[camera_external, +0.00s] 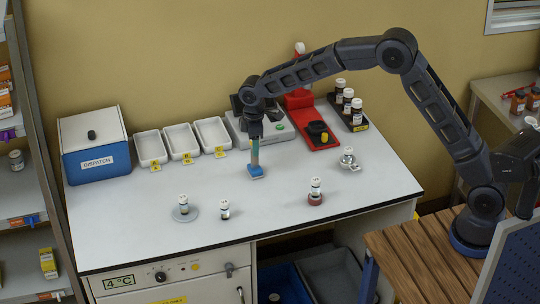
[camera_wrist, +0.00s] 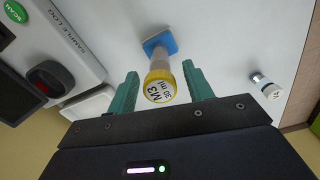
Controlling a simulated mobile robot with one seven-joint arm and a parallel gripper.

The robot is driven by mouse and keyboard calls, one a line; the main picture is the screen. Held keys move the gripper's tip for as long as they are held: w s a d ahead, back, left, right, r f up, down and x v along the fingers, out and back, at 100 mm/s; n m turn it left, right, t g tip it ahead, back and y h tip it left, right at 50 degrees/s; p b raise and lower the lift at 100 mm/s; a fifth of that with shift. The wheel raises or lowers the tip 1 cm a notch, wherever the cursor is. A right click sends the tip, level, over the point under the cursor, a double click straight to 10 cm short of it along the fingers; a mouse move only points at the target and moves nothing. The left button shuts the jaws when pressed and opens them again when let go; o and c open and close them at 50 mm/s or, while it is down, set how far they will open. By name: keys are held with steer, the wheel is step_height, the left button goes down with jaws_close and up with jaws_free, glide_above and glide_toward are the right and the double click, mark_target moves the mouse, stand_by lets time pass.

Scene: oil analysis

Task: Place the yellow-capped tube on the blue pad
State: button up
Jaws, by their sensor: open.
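The yellow-capped tube (camera_wrist: 160,86), its cap marked M3 30 ml, stands in the wrist view with its base on the blue pad (camera_wrist: 173,43). The pad (camera_external: 255,172) also shows on the bench in the external view, where the tube is hard to pick out behind my fingers. My gripper (camera_wrist: 160,72) is open, with one teal finger on each side of the tube and visible gaps to its cap. In the external view my gripper (camera_external: 254,155) points down just above the pad.
A red stand (camera_external: 318,143) and black bottle rack (camera_external: 358,126) are behind right. White trays (camera_external: 181,142) and a dispatch box (camera_external: 96,165) are behind left.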

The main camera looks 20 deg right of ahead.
step_height(320, 180, up, 8)
steer(key=shift+r, duration=0.15)
stand_by(0.3)
steer(key=s+d+r+m+t, duration=0.15)
steer(key=d+r, duration=0.45)
steer(key=d, duration=0.6)
steer(key=s+d+r+m, duration=0.25)
steer(key=d+r, duration=0.35)
steer(key=d, duration=0.6)
steer(key=s+d+r+m+t, duration=0.1)
steer(key=d+r+m, duration=0.35)
steer(key=d, duration=0.75)
steer(key=s+d+f+m+t, duration=0.2)
steer(key=s+d+m, duration=0.5)
steer(key=s+d, duration=1.7)
steer(key=shift+s+f, duration=0.35)
steer(key=shift+s, duration=0.2)
